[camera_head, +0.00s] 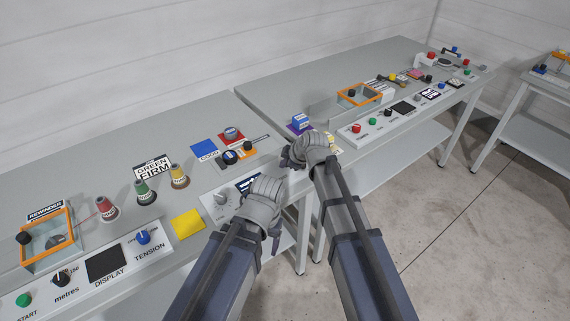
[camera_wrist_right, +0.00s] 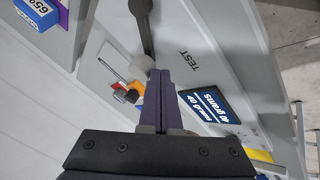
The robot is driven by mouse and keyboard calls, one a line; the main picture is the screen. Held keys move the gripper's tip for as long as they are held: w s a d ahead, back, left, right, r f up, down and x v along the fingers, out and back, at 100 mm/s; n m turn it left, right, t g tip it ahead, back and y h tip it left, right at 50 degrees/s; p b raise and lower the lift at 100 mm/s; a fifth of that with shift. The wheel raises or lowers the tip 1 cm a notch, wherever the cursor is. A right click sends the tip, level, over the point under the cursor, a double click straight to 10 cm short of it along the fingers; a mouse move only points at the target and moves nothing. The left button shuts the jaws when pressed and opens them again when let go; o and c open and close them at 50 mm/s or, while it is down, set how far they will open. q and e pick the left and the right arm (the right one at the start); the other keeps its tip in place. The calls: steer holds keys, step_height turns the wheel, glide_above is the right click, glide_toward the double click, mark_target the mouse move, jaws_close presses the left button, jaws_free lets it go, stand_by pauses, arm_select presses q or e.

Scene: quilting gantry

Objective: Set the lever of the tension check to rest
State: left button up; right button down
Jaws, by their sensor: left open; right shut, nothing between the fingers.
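The tension check's grey sloped panel carries the word TEST and a lit display (camera_wrist_right: 208,105) that reads in grams. In the head view my right gripper (camera_head: 292,156) hides the lever. My left gripper (camera_head: 264,208) is open and empty, in front of the panel with the display (camera_head: 249,183).
A blue block on a purple pad (camera_head: 300,122) lies beyond my right gripper. Red, black and orange pieces (camera_head: 235,148), a blue square (camera_head: 204,149) and thread cones (camera_head: 145,192) stand to the left. An orange-framed box (camera_head: 360,95) stands on the farther table.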

steer(key=shift+w+a, duration=0.1)
steer(key=shift+w, duration=0.1)
steer(key=shift+w+a, duration=0.2)
steer(key=shift+w, duration=0.35)
steer(key=shift+w+a, duration=0.15)
steer(key=shift+w, duration=0.35)
steer(key=w+m+t+h, duration=0.1)
steer(key=w+m, duration=0.1)
steer(key=m, duration=0.1)
steer(key=shift+h, duration=0.4)
steer(key=shift+w+d, duration=0.25)
steer(key=shift+w, duration=0.55)
